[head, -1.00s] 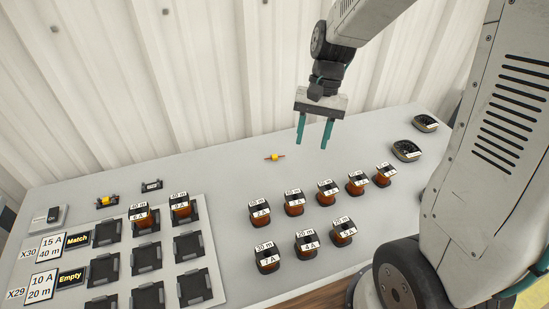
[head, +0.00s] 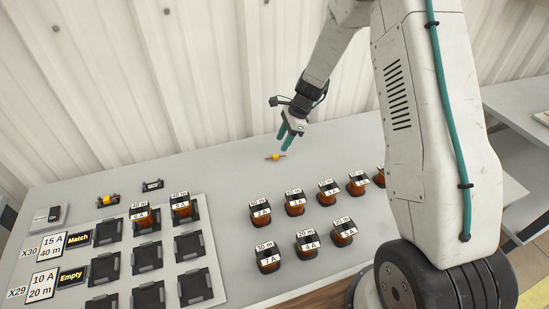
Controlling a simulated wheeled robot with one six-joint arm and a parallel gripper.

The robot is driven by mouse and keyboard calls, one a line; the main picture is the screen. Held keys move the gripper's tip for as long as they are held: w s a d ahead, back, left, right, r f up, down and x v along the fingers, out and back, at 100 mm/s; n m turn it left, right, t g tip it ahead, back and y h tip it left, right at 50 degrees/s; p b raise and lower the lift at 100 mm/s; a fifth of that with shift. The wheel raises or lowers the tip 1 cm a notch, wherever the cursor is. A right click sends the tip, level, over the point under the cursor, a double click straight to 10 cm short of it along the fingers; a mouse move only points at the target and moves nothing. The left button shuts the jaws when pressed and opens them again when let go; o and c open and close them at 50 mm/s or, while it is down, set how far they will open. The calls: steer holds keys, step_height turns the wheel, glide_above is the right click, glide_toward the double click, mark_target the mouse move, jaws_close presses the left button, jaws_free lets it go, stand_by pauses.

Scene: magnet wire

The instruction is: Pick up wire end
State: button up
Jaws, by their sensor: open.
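The wire end (head: 275,156) is a small yellow piece with orange-red tips, lying on the grey table (head: 236,166) near its back edge. My gripper (head: 284,139) hangs just above and slightly right of it, teal fingers pointing down. The gripper is open and nothing shows between its fingers. Seen from this side the fingers nearly overlap, so the gap is hard to see. The fingertips look close to the wire end; I cannot tell whether they touch it.
Several labelled copper spools (head: 294,203) stand in rows in front of the wire end. A panel of black sockets (head: 146,257) is at left, with two spools seated at its back. A yellow part in a small holder (head: 107,201) and a dark holder (head: 152,185) sit behind it.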

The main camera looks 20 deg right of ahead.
mark_target(276, 155)
steer(key=x, duration=0.5)
steer(key=shift+s+a+f, duration=0.15)
steer(key=shift+s+f, duration=0.05)
steer(key=shift+s, duration=0.15)
jaws_close()
